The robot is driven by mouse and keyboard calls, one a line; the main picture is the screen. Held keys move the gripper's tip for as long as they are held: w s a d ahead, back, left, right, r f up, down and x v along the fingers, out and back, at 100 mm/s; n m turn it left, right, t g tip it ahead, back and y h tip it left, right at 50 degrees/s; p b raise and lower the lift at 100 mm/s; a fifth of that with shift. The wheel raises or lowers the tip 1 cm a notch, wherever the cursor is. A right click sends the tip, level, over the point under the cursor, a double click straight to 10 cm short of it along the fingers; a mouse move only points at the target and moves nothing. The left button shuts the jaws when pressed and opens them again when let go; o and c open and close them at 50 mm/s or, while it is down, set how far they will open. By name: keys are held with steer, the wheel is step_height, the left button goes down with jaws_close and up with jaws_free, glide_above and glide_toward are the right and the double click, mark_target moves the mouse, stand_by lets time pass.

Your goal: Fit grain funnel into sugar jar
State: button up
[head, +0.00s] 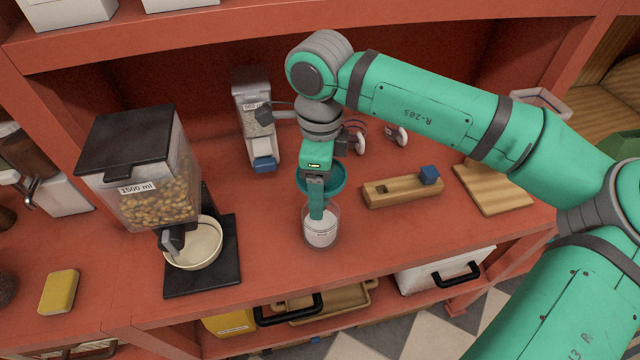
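The sugar jar (321,236) is a small clear jar with white contents and a label, upright near the front edge of the red shelf. The grain funnel (333,181) is a teal bowl shape just above and behind the jar's mouth. My gripper (316,205) points down in front of the funnel and looks shut on its near rim. The fingers hide part of the funnel and the jar's opening. I cannot tell whether the funnel's spout is inside the jar or only above it.
A grain dispenser (145,165) with a cream bowl (207,245) stands left on a black base. A slimmer dispenser (254,110) is behind. A wooden block holder (400,191) and a board (492,187) lie right. A yellow block (59,291) lies far left.

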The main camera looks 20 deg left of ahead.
steer(key=shift+f, duration=1.05)
steer(key=shift+c, duration=0.4)
stand_by(1.5)
steer(key=o, duration=1.4)
steer(key=shift+r, duration=0.1)
steer(key=shift+r, duration=0.1)
steer(key=shift+r, duration=3.45)
